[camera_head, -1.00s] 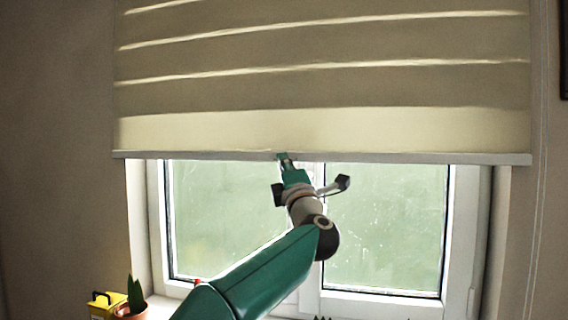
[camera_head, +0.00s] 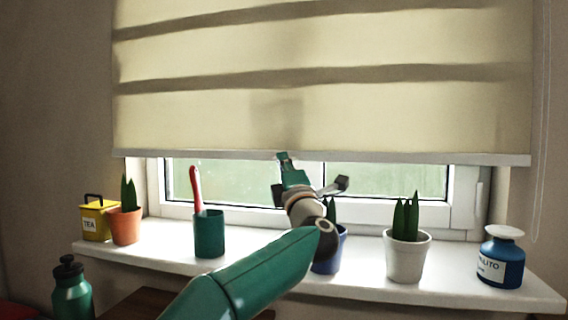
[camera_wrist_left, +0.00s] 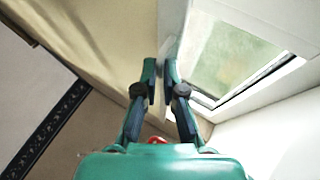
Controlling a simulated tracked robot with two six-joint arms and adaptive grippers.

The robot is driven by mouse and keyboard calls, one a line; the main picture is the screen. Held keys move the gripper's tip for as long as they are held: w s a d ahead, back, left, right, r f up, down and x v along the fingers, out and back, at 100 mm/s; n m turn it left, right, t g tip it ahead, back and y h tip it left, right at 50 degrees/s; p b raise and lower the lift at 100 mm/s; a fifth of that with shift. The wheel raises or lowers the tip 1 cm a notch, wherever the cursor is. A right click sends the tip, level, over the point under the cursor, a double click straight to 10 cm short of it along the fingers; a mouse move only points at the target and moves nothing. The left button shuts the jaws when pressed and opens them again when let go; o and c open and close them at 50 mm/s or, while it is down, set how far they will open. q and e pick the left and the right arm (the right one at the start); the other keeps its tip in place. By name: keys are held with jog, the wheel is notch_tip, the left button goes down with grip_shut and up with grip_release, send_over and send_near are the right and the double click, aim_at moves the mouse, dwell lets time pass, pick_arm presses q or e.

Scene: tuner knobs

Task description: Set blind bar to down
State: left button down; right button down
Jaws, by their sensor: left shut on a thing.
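The cream roller blind (camera_head: 200,115) hangs over the upper part of the window, with a pale bar (camera_head: 420,158) along its lower edge. A strip of glass shows between the bar and the sill. My left gripper (camera_head: 284,157) is at the middle of the bar, shut on it. In the left wrist view the two fingers (camera_wrist_left: 160,75) close on the bar's edge, with the blind's cloth (camera_wrist_left: 95,35) to the left. The exact contact is partly hidden by the fingers. My right gripper is in neither view.
The white sill (camera_head: 345,284) holds a yellow tea tin (camera_head: 95,222), an orange plant pot (camera_head: 126,228), a green cup (camera_head: 209,235), a blue pot (camera_head: 330,258), a white pot (camera_head: 405,257) and a blue jar (camera_head: 500,265). A green bottle (camera_head: 72,292) stands lower left. A cord (camera_head: 540,130) hangs at right.

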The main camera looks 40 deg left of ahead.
pick_arm(q)
jog(key=shift+f+b, duration=0.35)
jog(key=shift+f, duration=0.55)
jog(key=c, duration=1.3)
grip_release()
jog(key=v, duration=1.2)
jog(key=shift+d, duration=0.1)
jog(key=shift+r, duration=0.1)
